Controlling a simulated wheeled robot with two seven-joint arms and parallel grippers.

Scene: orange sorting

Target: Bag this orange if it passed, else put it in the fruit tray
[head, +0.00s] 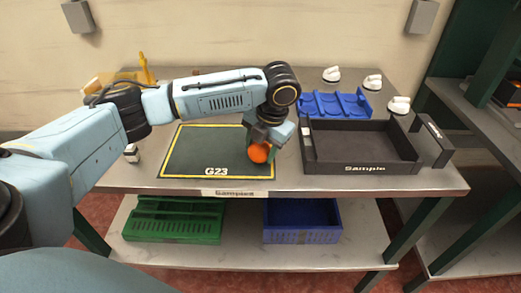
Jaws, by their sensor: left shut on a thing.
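My left gripper (262,143) is shut on an orange (259,154) and holds it over the right part of a dark green mat (205,150) marked "G23". The fingers hide part of the orange, and I cannot tell how far it is above the mat. No pass or fail mark on the orange can be made out. I cannot make out a bag, and I cannot tell which container is the fruit tray. My right gripper is not in view.
A black open box (365,168) marked "Sample" stands right of the mat, with a blue tray (310,106) behind it. White knobbed items (373,82) stand at the back right. A green crate (172,228) and a blue crate (303,236) are on the lower shelf.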

